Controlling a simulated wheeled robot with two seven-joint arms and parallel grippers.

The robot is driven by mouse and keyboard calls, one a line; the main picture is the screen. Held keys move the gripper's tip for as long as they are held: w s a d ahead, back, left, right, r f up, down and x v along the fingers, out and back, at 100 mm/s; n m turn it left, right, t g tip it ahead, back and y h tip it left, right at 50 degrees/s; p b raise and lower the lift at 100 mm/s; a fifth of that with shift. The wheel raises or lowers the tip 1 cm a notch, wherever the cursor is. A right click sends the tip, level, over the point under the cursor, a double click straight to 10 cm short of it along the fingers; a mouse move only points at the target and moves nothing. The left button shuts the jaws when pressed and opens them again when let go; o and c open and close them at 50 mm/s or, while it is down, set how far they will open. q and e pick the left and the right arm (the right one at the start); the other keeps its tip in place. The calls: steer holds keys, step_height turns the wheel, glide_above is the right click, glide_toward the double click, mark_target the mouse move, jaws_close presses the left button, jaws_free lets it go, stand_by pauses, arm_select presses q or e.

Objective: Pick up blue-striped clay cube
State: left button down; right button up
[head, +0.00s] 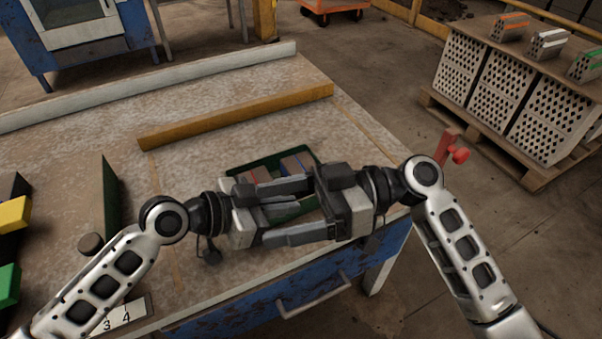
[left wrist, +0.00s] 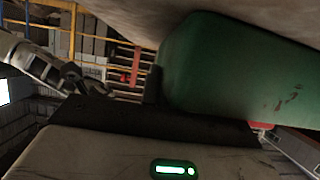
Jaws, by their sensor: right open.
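A green tray (head: 239,172) stands on the table behind my grippers. In it are small clay blocks, partly hidden by my grippers. One shows a blue face (head: 291,165) and seems to be the blue-striped clay cube; its stripe is too small to make out. My left gripper (head: 290,209) points right and my right gripper (head: 288,210) points left. They face each other in front of the tray, and their fingers overlap in the picture. The right jaws are apart. The left jaws' gap is unclear. In the left wrist view, the green tray wall (left wrist: 235,70) is very close.
A yellow-brown bar (head: 235,118) and a pale rail (head: 150,88) lie behind the tray. A green upright plate (head: 110,200) and a round knob (head: 90,243) are at left. Striped bricks (head: 548,45) stand on stacked hollow blocks at right.

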mark_target(301, 164)
steer(key=w+a+t+h, duration=0.1)
steer(key=w+h, duration=0.1)
steer(key=w, duration=0.3)
steer(key=w+a+r+t+h, duration=0.1)
steer(key=w+a+t+h, duration=0.1)
steer(key=w, duration=0.3)
steer(key=w+a+t+h, duration=0.1)
steer(key=w+h, duration=0.2)
steer(key=w, duration=0.2)
steer(key=shift+w+a+r+n+t+h, duration=0.1)
steer(key=shift+a+r+n+t+h, duration=0.1)
steer(key=shift+r+n+t+h, duration=0.2)
steer(key=shift+d+f+n+g+h, duration=0.25)
steer(key=shift+n+h, duration=0.2)
steer(key=shift+h, duration=0.15)
steer(key=shift+d+f+n+g+h, duration=0.15)
steer(key=shift+n+g+h, duration=0.1)
steer(key=shift+n+h, duration=0.3)
steer(key=w+d+r+n+g+h, duration=0.1)
steer(key=d+r+n+h, duration=0.15)
steer(key=d+h, duration=0.45)
step_height(301, 164, down, 12)
steer(key=shift+d+f, duration=0.15)
steer(key=shift+f, duration=0.1)
steer(key=c, duration=1.1)
